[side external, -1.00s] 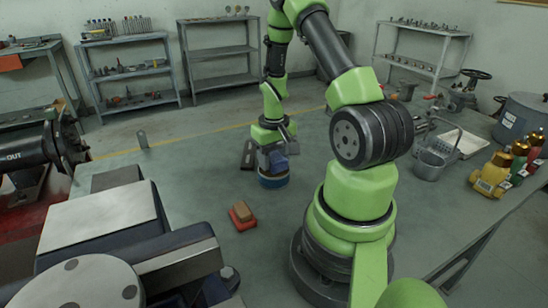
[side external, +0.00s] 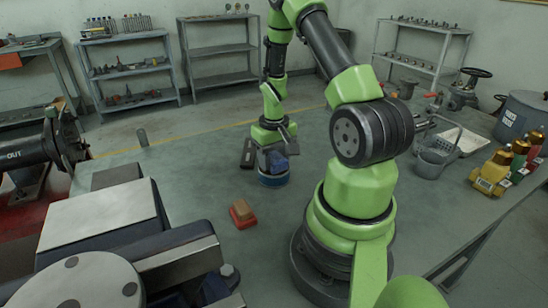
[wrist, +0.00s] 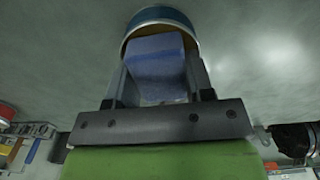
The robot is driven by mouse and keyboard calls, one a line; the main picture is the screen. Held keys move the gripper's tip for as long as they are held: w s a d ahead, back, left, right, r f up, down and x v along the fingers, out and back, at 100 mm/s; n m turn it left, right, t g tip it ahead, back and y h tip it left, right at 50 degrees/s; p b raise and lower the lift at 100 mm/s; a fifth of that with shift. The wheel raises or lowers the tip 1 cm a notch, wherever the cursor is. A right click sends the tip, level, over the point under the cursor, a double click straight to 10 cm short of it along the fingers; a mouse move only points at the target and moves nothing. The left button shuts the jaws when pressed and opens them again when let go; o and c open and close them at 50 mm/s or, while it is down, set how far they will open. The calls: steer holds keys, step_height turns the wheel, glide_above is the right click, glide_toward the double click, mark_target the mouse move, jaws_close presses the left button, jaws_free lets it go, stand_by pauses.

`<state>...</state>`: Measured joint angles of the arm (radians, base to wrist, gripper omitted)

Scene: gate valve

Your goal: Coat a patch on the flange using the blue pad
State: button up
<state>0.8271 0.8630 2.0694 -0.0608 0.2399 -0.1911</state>
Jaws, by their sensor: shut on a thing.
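My gripper (side external: 276,152) is shut on the blue pad (side external: 277,160) and points down over a round blue-sided tin (side external: 274,181) on the workbench. In the wrist view, the pad (wrist: 155,55) sits between my two fingers, in front of the tin's rim (wrist: 190,22). The pad's lower end is at the tin's mouth; I cannot tell whether it touches what is inside. The flange (side external: 70,140) is the dark disc on the end of the black pipe marked OUT, at the far left, well away from my gripper.
A red and brown block (side external: 242,214) lies on the bench left of my arm. A large vise (side external: 110,220) fills the front left. A metal basket (side external: 436,158), bottles (side external: 492,174) and a grey pot (side external: 520,115) stand at the right. The bench between tin and flange is mostly clear.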

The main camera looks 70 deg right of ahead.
mark_target(274, 156)
steer(key=shift+f, duration=0.1)
stand_by(0.4)
steer(key=shift+r, duration=3.55)
steer(key=w+a+r+n, duration=0.3)
steer(key=w+a+n, duration=0.1)
steer(key=a, duration=0.6)
steer(key=w+a+r+n, duration=0.4)
steer(key=a, duration=0.6)
steer(key=shift+w+a, duration=0.25)
steer(key=shift+r, duration=0.1)
